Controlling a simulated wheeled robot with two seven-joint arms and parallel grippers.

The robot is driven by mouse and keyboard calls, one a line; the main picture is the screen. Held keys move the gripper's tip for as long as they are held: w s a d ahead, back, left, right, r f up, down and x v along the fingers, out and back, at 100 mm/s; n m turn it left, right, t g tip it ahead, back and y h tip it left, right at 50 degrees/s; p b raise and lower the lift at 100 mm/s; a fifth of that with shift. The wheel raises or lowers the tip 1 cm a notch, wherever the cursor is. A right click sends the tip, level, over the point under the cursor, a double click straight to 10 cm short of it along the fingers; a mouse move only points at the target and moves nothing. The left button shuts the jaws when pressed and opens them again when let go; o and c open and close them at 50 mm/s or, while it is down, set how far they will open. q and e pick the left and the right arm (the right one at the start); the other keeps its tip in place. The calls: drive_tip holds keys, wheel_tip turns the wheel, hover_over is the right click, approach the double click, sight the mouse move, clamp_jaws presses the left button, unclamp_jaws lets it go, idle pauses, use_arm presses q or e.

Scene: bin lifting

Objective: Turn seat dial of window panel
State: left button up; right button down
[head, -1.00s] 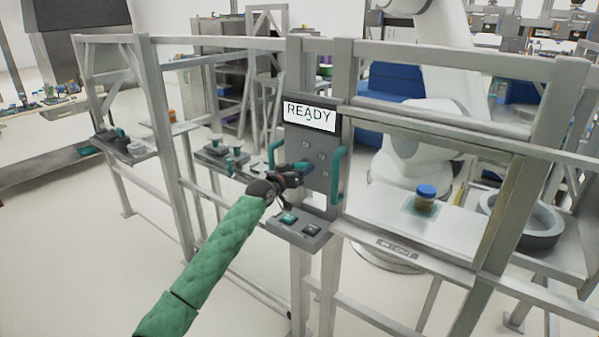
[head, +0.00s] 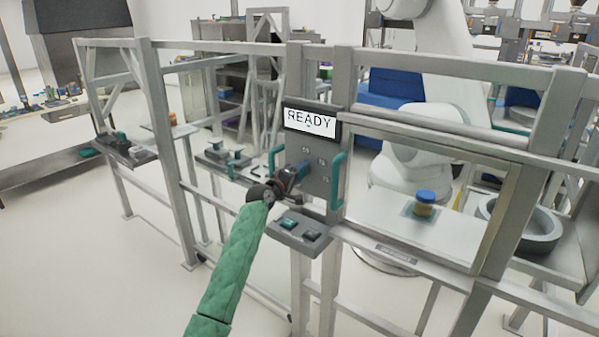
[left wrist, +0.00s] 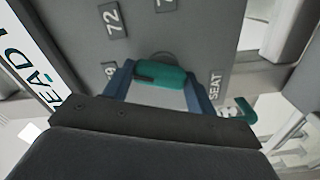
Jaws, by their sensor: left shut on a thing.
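The grey window panel (head: 321,181) stands upright on the metal frame, with a white READY sign (head: 309,121) at its top and teal handles at both sides. My left gripper (head: 297,174) is at the panel's face. In the left wrist view, its blue fingers (left wrist: 161,82) are shut around a teal dial grip (left wrist: 163,72) beside the word SEAT (left wrist: 214,84). Number labels, one reading 72 (left wrist: 113,20), are on the panel around the dial. The gripper hides the dial in the head view. My right gripper is not in view.
A small shelf with two switches (head: 299,232) juts out below the panel. To the right, a blue-lidded jar (head: 425,204) stands on the white table (head: 455,236), near a grey round bowl (head: 541,226). Metal rails (head: 440,265) run on both sides. Open floor lies in front.

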use_arm(q)
drive_tip(key=shift+a+n+p, duration=0.1)
drive_tip(key=shift+n+p, duration=0.85)
drive_tip(key=shift+n, duration=1.35)
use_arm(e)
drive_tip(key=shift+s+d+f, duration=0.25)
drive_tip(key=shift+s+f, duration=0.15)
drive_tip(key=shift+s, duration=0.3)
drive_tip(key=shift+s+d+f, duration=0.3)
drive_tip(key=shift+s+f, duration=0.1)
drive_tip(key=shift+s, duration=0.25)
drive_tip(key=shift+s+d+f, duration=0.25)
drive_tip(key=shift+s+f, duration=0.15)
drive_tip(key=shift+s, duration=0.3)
use_arm(q)
drive_tip(key=o, duration=1)
drive_tip(key=shift+w, duration=0.1)
drive_tip(key=shift+b+v, duration=1.55)
drive_tip(key=shift+v, duration=2.4)
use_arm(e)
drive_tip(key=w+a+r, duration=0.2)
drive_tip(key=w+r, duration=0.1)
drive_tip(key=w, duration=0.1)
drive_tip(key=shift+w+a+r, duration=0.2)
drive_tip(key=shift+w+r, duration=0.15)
use_arm(q)
drive_tip(key=shift+f, duration=0.1)
